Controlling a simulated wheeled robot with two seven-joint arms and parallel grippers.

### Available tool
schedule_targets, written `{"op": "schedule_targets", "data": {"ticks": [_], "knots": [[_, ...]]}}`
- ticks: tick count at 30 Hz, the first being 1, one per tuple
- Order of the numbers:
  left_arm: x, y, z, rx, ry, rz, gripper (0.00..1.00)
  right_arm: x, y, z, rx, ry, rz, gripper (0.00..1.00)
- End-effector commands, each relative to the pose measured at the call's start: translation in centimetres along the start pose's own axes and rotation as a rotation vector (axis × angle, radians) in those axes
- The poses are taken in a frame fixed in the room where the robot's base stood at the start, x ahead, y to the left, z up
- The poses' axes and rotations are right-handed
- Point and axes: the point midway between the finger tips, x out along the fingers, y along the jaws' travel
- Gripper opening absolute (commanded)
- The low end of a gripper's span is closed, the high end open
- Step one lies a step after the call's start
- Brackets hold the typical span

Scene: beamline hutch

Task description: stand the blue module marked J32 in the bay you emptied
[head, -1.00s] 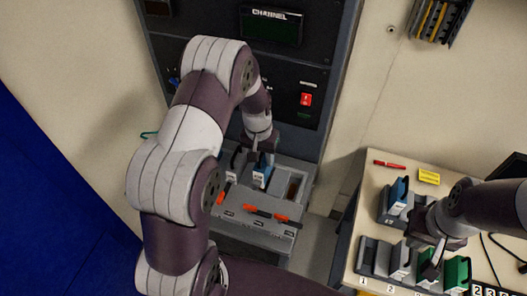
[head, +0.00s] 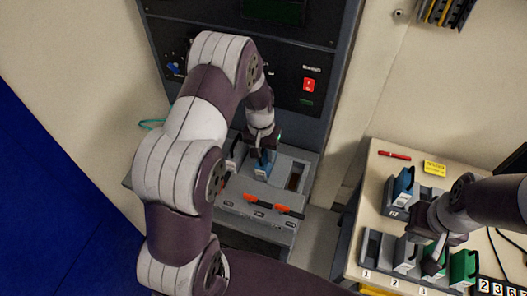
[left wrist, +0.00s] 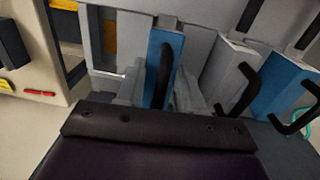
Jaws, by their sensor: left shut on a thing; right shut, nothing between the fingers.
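My left gripper (head: 264,150) is shut on the black handle of a blue module (head: 263,166) with a white label. The module is upright in the grey rack (head: 243,205), between a dark-handled module on its left and an open slot (head: 293,181) on its right. In the left wrist view the fingers (left wrist: 160,90) flank the handle of the blue module (left wrist: 157,50). The label is too small to read, and how deep the module is seated cannot be told. My right gripper (head: 432,257) is shut and empty over the modules on the side table.
Orange levers (head: 268,204) lie along the rack's front. The side table (head: 375,200) at right holds a blue module (head: 402,187), green modules (head: 463,268), a red pen (head: 394,155) and a yellow label (head: 434,168). A grey module (left wrist: 228,75) stands beside the gripper.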

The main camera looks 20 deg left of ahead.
Motion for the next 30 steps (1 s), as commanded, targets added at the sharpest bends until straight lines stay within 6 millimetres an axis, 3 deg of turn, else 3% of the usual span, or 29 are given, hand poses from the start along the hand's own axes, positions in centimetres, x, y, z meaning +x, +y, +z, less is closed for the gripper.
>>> {"op": "schedule_targets", "data": {"ticks": [12,30], "knots": [[0.2,-0.2,1.2,-0.011,-0.144,-0.032,0.00,-1.8,0.0,-0.2,0.000,0.000,0.000,0.00],[0.2,-0.2,1.3,-0.015,-0.209,-0.049,0.00,-2.1,0.0,-0.2,0.000,0.000,0.000,0.00]]}}
